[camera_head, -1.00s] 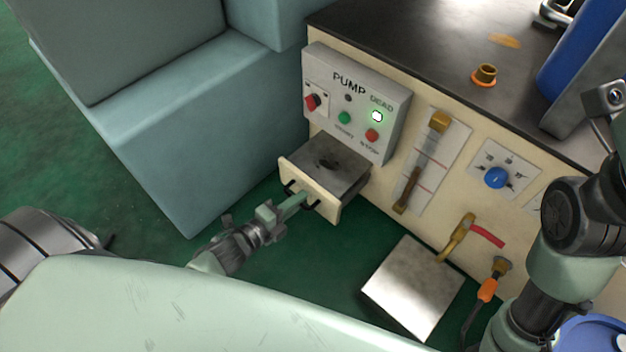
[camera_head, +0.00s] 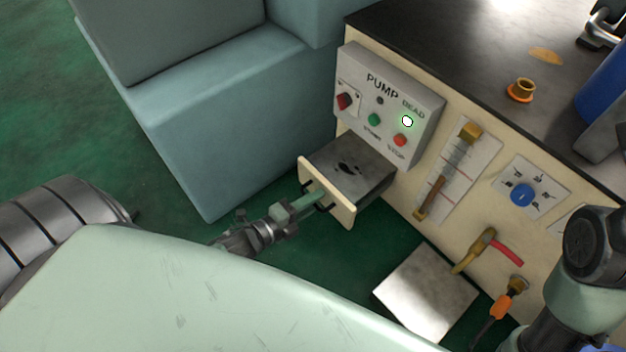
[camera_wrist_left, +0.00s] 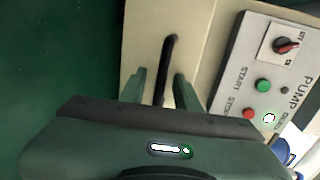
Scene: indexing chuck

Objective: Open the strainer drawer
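The strainer drawer (camera_head: 327,195) is a dark-topped box with a cream front, standing partly pulled out of the cream cabinet below the pump panel. Its black bar handle shows in the left wrist view (camera_wrist_left: 165,70). My left gripper (camera_head: 318,198) is at the drawer front. In the left wrist view its two green fingers (camera_wrist_left: 160,85) straddle the handle, one on each side, with visible gaps, so they look open. The head view does not show the handle's contact with the fingers clearly. My right gripper is not in view; only part of my right arm shows.
The grey pump panel (camera_head: 385,103) with a red knob and buttons sits above the drawer. A teal block (camera_head: 225,120) stands left. Green floor lies left of the drawer.

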